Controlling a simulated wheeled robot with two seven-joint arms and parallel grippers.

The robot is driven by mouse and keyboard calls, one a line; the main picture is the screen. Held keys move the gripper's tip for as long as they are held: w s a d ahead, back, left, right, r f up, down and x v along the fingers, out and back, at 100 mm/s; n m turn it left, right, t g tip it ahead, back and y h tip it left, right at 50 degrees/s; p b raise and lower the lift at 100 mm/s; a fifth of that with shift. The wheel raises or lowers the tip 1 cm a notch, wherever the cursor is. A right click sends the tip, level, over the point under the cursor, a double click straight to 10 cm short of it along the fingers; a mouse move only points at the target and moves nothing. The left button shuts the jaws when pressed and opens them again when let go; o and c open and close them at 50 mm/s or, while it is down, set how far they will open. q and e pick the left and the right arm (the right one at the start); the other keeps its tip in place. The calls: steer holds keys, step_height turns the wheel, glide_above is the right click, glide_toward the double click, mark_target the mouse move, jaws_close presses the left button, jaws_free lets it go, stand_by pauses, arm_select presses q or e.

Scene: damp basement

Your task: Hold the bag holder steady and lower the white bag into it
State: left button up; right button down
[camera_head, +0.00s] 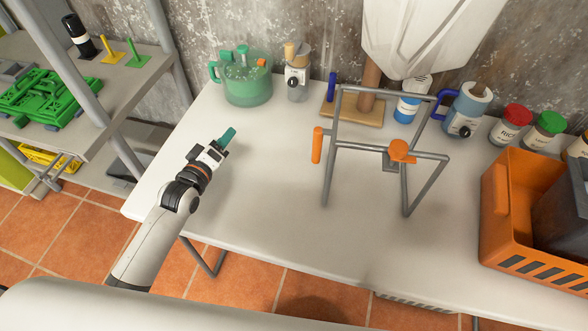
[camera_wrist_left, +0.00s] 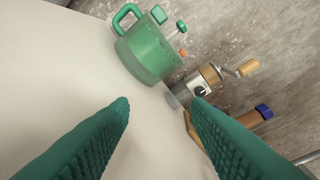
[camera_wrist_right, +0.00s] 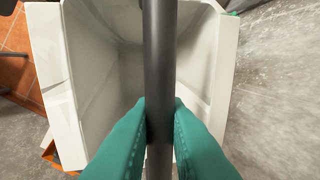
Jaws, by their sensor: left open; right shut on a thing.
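The bag holder (camera_head: 328,178), a grey tube frame with an orange grip and an orange knob, stands upright on the white table. The white bag (camera_head: 430,35) hangs above and behind it, cut off by the top edge in the head view. The right wrist view looks into the open bag (camera_wrist_right: 95,60), which appears empty. There my right gripper (camera_wrist_right: 162,115) is shut on a dark grey bar (camera_wrist_right: 160,45) crossing the bag's opening. My left gripper (camera_head: 228,138) is open and empty, left of the holder and apart from it; its fingers also show in the left wrist view (camera_wrist_left: 160,105).
A green pot (camera_head: 246,88), a grinder (camera_head: 297,78) and a wooden stand (camera_head: 352,112) line the back. A blue jug (camera_head: 466,112) and lidded jars (camera_head: 508,128) stand right of them. An orange crate (camera_head: 520,225) fills the right end. The table's front middle is clear.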

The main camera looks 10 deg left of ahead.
mark_target(313, 154)
arm_select(q)
steer(key=s+d+m+h, duration=0.1)
steer(key=d+m, duration=0.1)
steer(key=d, duration=0.1)
steer(key=s+d+m+h, duration=0.1)
steer(key=d+m, duration=0.2)
steer(key=s+d+r+m+h, duration=0.1)
steer(key=d+m, duration=0.1)
steer(key=d, duration=0.1)
steer(key=shift+d+h, duration=0.4)
steer(key=s+d+r+m+g+h, duration=0.1)
steer(key=s+d+m+h, duration=0.1)
steer(key=d+m, duration=0.25)
steer(key=s+d+r+m+h, duration=0.1)
steer(key=s+d+m, duration=0.2)
steer(key=d+m, duration=0.15)
steer(key=shift+n+h, duration=0.3)
steer(key=shift+h, duration=0.1)
steer(key=x, duration=0.7)
steer(key=shift+w+d+f, duration=0.2)
steer(key=shift+d+f, duration=0.05)
steer(key=shift+c, duration=0.2)
jaws_close()
steer(key=c, duration=0.5)
jaws_free()
jaws_close()
